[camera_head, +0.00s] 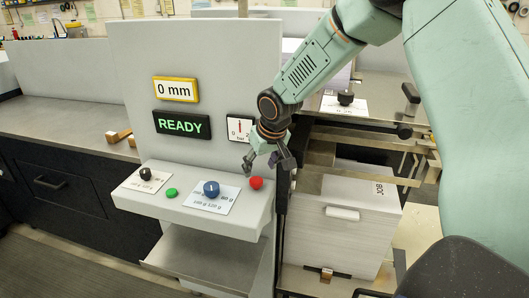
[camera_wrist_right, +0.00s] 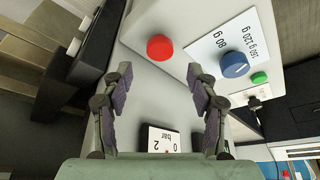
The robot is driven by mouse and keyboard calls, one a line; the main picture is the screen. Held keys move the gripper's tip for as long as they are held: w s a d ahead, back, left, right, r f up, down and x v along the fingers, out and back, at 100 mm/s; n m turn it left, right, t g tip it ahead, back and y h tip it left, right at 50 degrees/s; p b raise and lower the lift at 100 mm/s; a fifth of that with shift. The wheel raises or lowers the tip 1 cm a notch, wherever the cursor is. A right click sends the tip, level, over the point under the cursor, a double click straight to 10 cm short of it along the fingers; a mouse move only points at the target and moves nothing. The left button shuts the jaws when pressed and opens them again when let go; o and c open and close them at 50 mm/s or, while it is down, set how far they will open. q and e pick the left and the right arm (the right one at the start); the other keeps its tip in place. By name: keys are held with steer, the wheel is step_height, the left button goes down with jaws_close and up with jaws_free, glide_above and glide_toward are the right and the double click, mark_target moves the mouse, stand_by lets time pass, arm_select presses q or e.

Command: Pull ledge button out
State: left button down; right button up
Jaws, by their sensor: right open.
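A red button (camera_head: 256,183) sits at the right end of the grey ledge (camera_head: 166,208). A green button (camera_head: 171,193) sits further left on the same ledge. My right gripper (camera_head: 267,164) is open and empty, just above the red button and close to the panel. In the right wrist view, the red button (camera_wrist_right: 160,47) shows beyond the open fingertips (camera_wrist_right: 160,76), roughly centred between them. The fingers look apart from it. The green button (camera_wrist_right: 259,78) is off to the right there. My left gripper is in neither view.
A blue knob (camera_head: 211,188) on a white label and a black knob (camera_head: 145,173) share the ledge. The upright panel behind has a "0 mm" display (camera_head: 175,90), a "READY" display (camera_head: 182,125) and a bar gauge (camera_head: 240,129). A white "JOB" stack (camera_head: 345,225) stands to the right.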

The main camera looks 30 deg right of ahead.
steer(key=v, duration=0.7)
steer(key=shift+f, duration=0.1)
stand_by(0.4)
